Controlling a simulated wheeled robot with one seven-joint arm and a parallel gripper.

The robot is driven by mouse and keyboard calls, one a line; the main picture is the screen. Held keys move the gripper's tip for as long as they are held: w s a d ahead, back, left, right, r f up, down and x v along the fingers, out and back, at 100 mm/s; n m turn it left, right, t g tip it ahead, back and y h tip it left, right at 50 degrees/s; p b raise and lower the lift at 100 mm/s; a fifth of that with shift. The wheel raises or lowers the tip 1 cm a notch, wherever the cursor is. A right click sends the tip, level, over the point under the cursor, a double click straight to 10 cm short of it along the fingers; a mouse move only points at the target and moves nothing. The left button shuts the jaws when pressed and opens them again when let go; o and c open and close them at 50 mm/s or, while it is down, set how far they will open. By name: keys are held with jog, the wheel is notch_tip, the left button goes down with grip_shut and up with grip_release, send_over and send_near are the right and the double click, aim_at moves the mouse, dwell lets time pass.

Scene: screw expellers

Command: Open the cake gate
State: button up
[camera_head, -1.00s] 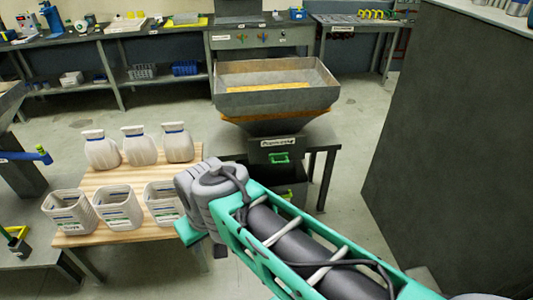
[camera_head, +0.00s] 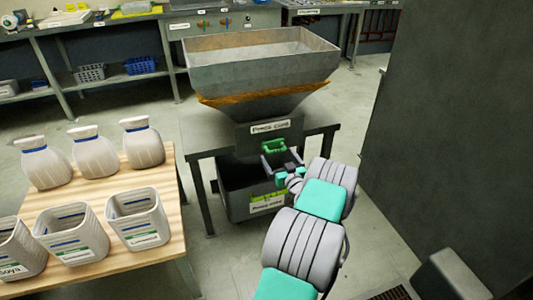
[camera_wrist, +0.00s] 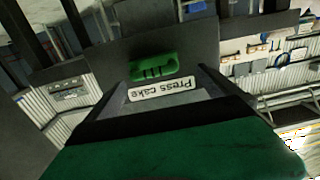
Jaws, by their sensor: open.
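The cake gate's green handle (camera_head: 274,146) is on the front of the grey hopper (camera_head: 255,70), just under a white "Press cake" label (camera_head: 270,127). In the wrist view the green handle (camera_wrist: 153,68) and the label (camera_wrist: 160,90) appear upside down near the middle. My gripper (camera_head: 281,157) is open, its fingers apart, just in front of and below the handle. I cannot tell whether it touches the handle. The gate plate itself is hard to make out.
A dark bin (camera_head: 240,200) with another label stands under the hopper, below my gripper. A wooden table (camera_head: 165,215) with several white containers stands at the left. A tall dark grey block (camera_head: 430,130) stands at the right. Open floor lies between.

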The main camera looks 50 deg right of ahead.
aim_at(274, 146)
jog(key=shift+h, duration=0.3)
jog(key=x, duration=0.5)
jog(key=d+x, duration=0.1)
jog(key=x, duration=0.1)
jog(key=shift+w+d+f, duration=0.1)
jog(key=shift+d+f, duration=0.05)
jog(key=shift+f, duration=0.1)
jog(key=shift+c, duration=0.2)
jog(key=c, duration=1.8)
jog(key=shift+o, duration=0.2)
jog(key=b+v, duration=0.2)
jog(key=v, duration=0.4)
jog(key=o, duration=1.8)
